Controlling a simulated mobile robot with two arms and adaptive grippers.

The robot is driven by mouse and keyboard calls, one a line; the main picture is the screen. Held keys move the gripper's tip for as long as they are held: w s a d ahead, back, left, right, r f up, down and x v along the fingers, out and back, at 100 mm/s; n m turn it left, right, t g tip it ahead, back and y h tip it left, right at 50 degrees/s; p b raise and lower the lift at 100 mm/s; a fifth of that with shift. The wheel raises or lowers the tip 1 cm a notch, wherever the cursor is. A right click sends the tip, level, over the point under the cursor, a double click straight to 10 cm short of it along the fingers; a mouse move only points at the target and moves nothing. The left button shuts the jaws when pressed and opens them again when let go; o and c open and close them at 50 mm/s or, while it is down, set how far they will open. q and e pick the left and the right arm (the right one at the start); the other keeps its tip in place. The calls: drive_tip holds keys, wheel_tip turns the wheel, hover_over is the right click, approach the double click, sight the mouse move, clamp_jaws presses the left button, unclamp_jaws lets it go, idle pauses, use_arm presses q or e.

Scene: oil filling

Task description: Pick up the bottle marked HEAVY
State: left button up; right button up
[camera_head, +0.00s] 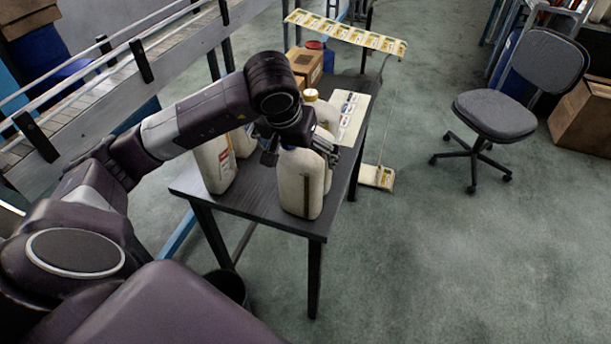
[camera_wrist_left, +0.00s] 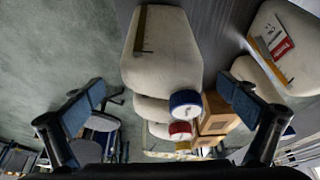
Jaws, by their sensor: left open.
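A cream bottle (camera_head: 301,185) stands upright at the front of a dark table (camera_head: 262,212). In the left wrist view this bottle (camera_wrist_left: 155,45) has a blue cap (camera_wrist_left: 186,103) and a dark vertical strip. My left gripper (camera_head: 300,143) is at its top in the head view, partly hiding it; in the left wrist view the open fingers (camera_wrist_left: 168,108) are spread to either side, with no grip visible. A second bottle (camera_head: 215,165) to the left bears a red-and-white label (camera_wrist_left: 278,42), its text unreadable. I cannot read HEAVY on any bottle. My right gripper is not in view.
More bottles stand behind, with red (camera_wrist_left: 180,128) and yellowish (camera_head: 311,94) caps. A cardboard box (camera_head: 306,66) and a paper sheet (camera_head: 352,112) lie at the table's back. A conveyor rail (camera_head: 100,75) runs left.

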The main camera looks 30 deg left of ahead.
use_arm(q)
wheel_tip(320, 180, down, 3)
drive_tip(key=shift+r+p, duration=0.1)
drive_tip(key=shift+p, duration=0.35)
drive_tip(key=x, duration=0.2)
drive_tip(key=p+x, duration=0.1)
drive_tip(key=shift+s+a+f, duration=0.1)
drive_tip(key=shift+s+f, duration=0.05)
drive_tip(key=shift+f, duration=0.55)
drive_tip(key=c, duration=2.2)
drive_tip(key=shift+w+r, duration=0.15)
drive_tip(key=shift+w, duration=0.1)
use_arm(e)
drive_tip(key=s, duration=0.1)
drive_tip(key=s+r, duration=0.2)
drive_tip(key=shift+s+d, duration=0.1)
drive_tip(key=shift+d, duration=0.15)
